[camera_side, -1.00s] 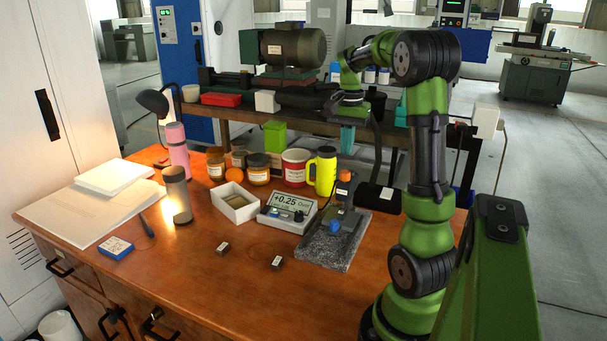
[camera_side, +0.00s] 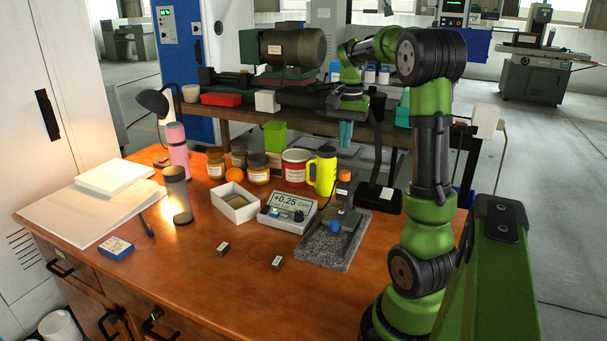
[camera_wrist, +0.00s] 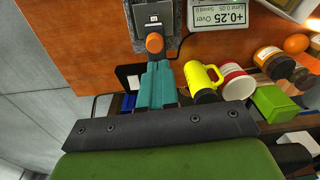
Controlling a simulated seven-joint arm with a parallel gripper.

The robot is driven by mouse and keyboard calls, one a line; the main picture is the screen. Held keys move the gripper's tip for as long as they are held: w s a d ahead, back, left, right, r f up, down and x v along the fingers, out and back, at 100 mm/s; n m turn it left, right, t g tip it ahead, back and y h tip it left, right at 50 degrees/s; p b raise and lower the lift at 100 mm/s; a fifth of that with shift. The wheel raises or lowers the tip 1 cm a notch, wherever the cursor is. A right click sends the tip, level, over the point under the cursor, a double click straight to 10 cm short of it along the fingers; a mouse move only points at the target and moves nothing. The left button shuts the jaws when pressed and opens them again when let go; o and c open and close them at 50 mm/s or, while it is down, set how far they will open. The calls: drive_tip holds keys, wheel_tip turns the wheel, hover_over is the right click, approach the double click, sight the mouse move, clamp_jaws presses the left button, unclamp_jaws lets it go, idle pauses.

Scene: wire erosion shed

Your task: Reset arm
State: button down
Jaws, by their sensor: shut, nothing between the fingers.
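My gripper (camera_side: 346,134) hangs above the back part of the orange-brown desk (camera_side: 180,285) in the side view, behind the yellow mug (camera_side: 325,172). Its teal fingers are together with nothing between them. In the wrist view the shut fingers (camera_wrist: 156,68) point toward the desk, close in the picture to an orange round cap (camera_wrist: 154,43). The gauge stand (camera_side: 342,218) on its grey granite slab (camera_side: 322,256) sits at the desk's right, in front of my gripper.
The display unit (camera_side: 287,212), white open box (camera_side: 235,203), red-and-white tin (camera_side: 296,167) and several jars stand mid-desk. A grey bottle (camera_side: 177,195), papers (camera_side: 95,208) and black lamp (camera_side: 153,101) are at left. A bench with a motor (camera_side: 290,47) stands behind. The front desk is mostly clear.

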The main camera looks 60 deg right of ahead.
drive_tip(key=w+a+n+t, duration=0.2)
drive_tip(key=a+n, duration=0.2)
drive_tip(key=a, duration=0.6)
drive_tip(key=w+a+n+t, duration=0.2)
drive_tip(key=w+a+n, duration=0.1)
drive_tip(key=a, duration=0.6)
drive_tip(key=s+a+n+t+y, duration=0.1)
drive_tip(key=s+a+n, duration=0.1)
drive_tip(key=a, duration=0.5)
drive_tip(key=s+a+n+t+y, duration=0.1)
drive_tip(key=s+a+n, duration=0.2)
drive_tip(key=a, duration=0.5)
drive_tip(key=shift+f+n+t, duration=0.4)
drive_tip(key=shift+n, duration=0.1)
